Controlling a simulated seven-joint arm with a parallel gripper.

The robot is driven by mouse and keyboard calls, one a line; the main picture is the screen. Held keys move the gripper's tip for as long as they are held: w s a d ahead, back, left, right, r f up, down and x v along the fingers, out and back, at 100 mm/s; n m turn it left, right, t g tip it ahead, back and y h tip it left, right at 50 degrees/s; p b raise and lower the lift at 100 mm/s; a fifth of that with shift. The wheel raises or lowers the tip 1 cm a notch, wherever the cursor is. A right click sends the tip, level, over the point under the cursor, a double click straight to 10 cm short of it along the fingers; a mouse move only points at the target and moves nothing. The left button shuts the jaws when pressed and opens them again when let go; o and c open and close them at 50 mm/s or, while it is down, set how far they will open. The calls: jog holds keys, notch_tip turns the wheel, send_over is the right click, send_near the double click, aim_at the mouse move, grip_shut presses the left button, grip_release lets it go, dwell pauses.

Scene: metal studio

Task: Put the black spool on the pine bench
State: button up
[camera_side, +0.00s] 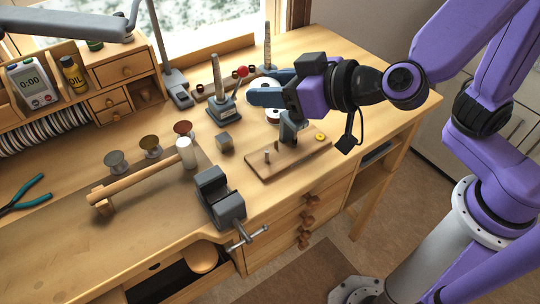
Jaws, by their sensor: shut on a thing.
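The pine bench (62,160) fills the left and middle of the side view.
A grey vise (221,199) is clamped at the front edge. Teal pliers (25,195) lie at the left.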

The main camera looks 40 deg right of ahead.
aim_at(269, 155)
notch_tip(269, 155, down, 16)
jog(key=shift+f, duration=0.1)
dwell(0.7)
jog(key=shift+f, duration=0.1)
jog(key=o, duration=1)
jog(key=shift+o, duration=0.2)
